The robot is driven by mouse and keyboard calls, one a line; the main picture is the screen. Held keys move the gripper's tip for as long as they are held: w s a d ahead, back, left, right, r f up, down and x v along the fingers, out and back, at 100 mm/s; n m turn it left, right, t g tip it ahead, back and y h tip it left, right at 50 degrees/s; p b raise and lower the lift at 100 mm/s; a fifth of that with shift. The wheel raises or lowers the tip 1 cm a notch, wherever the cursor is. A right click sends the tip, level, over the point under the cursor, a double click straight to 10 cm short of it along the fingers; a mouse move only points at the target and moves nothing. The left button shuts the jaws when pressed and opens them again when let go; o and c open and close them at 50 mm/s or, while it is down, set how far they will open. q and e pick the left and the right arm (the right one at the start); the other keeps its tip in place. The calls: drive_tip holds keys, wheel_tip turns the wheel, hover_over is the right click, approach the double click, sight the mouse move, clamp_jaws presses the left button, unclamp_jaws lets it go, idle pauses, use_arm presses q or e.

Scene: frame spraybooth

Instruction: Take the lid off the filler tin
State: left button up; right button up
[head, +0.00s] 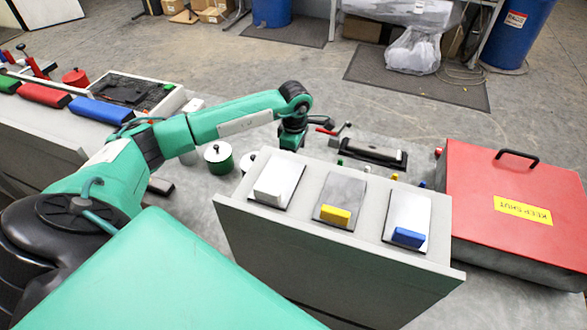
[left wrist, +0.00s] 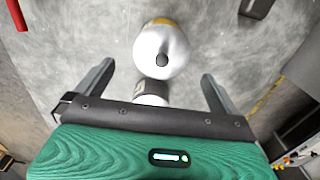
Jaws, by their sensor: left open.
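In the left wrist view a round white lid (left wrist: 158,50) with a dark knob lies ahead of my left gripper (left wrist: 158,84), with a yellow edge behind it. The two fingers are open and apart, with nothing held between them. In the head view a green tin (head: 218,160) with a white lid and black knob stands on the bench, and a second white-topped tin (head: 247,161) is partly hidden by the grey panel. I cannot tell from the pictures which is the filler tin. My left gripper also shows in the head view (head: 292,142), its fingertips hidden. My right gripper is out of view.
A grey panel (head: 330,255) with white, yellow and blue blocks stands in front of the tins. A red box (head: 515,215) marked "KEEP SHUT" is at the right. A red-handled clamp (head: 335,131) and a black tray (head: 372,152) lie beyond my gripper. Coloured blocks line the left.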

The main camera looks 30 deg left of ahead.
use_arm(q)
drive_tip(key=shift+f, duration=0.35)
drive_tip(key=shift+s+f+p, duration=0.2)
drive_tip(key=shift+f+p, duration=0.5)
drive_tip(key=shift+p, duration=0.25)
wheel_tip(320, 180, down, 3)
drive_tip(key=shift+p, duration=0.95)
drive_tip(key=shift+f, duration=0.45)
drive_tip(key=c, duration=0.8)
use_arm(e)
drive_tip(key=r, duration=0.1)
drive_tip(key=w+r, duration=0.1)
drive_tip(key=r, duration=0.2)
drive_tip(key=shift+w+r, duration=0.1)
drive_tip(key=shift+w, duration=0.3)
